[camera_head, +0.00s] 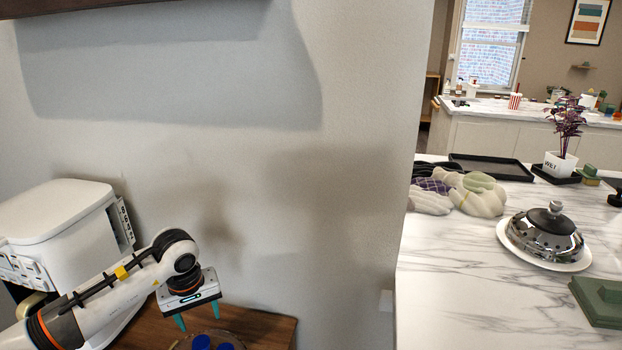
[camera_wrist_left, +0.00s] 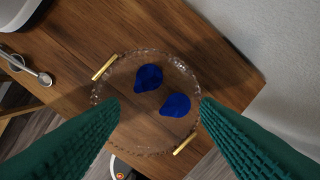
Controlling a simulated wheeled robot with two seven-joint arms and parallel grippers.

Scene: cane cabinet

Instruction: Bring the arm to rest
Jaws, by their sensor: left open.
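My left arm comes in from the lower left in the head view. My left gripper (camera_head: 198,318) has green fingers that point down over a wooden cabinet top (camera_head: 262,325). In the left wrist view the fingers (camera_wrist_left: 160,112) are wide apart with nothing between them. Below them a clear glass tray (camera_wrist_left: 118,75) with two gold handles stands on the wood. Two dark blue pieces, one upper (camera_wrist_left: 149,77) and one lower (camera_wrist_left: 175,105), lie in the tray, apart from the fingers. My right gripper does not show.
A white appliance (camera_head: 60,215) stands left, beside my arm. A grey wall (camera_head: 330,200) rises behind. On the right, a marble counter (camera_head: 450,300) holds a silver dome (camera_head: 545,235) on a plate, gloves (camera_head: 475,195), a black tray (camera_head: 490,167) and a potted plant (camera_head: 565,130).

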